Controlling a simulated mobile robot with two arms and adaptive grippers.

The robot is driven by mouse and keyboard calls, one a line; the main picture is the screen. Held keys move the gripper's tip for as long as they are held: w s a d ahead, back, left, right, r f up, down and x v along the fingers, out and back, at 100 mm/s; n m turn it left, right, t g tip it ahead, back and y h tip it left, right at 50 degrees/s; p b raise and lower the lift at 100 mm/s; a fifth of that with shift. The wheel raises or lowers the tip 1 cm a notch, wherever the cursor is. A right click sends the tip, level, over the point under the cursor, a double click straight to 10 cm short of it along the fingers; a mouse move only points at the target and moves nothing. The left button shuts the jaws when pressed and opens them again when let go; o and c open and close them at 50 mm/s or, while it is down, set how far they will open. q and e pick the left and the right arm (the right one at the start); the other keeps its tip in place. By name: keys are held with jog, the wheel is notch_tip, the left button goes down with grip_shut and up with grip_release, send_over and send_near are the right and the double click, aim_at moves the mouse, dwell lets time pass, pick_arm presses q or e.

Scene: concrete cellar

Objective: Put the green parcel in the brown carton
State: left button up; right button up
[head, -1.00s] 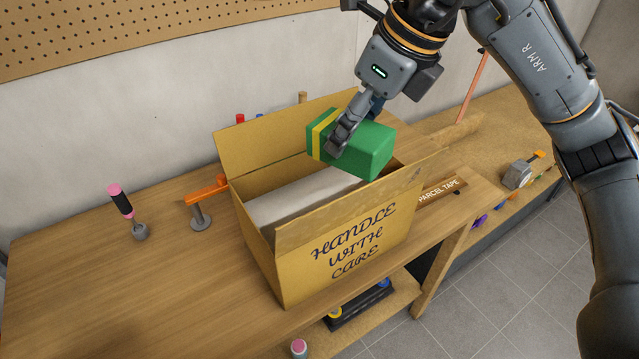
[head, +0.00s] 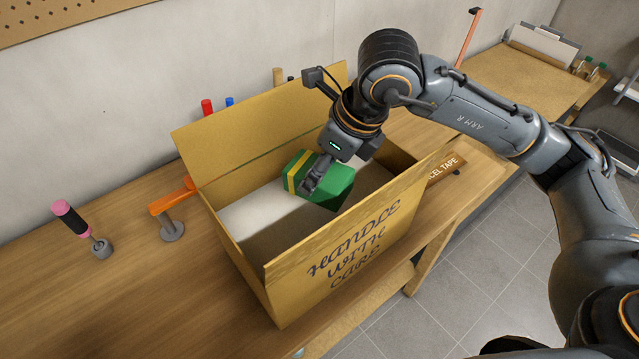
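The brown carton (head: 345,265) stands open on the wooden bench, with "HANDLE WITH CARE" on its front. Its flaps stand up and something white or light lies along its inside. The green parcel (head: 335,188) with a yellow band is tilted inside the carton's opening, below the rim of the back flap. My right gripper (head: 308,186) is shut on the parcel from above. I cannot tell whether the parcel touches the carton's bottom. My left gripper is not in view.
A parcel tape box (head: 446,168) lies to the right. The bench's front left is clear.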

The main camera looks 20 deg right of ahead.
notch_tip(320, 180, down, 4)
jog(key=shift+r+p, duration=0.1)
jog(key=shift+p, duration=0.45)
jog(key=shift+f, duration=0.35)
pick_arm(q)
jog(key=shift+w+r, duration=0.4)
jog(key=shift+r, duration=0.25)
pick_arm(e)
jog(key=shift+f, duration=0.2)
jog(key=o, duration=1.3)
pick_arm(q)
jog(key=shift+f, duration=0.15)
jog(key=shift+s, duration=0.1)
pick_arm(e)
jog(key=shift+r, duration=0.15)
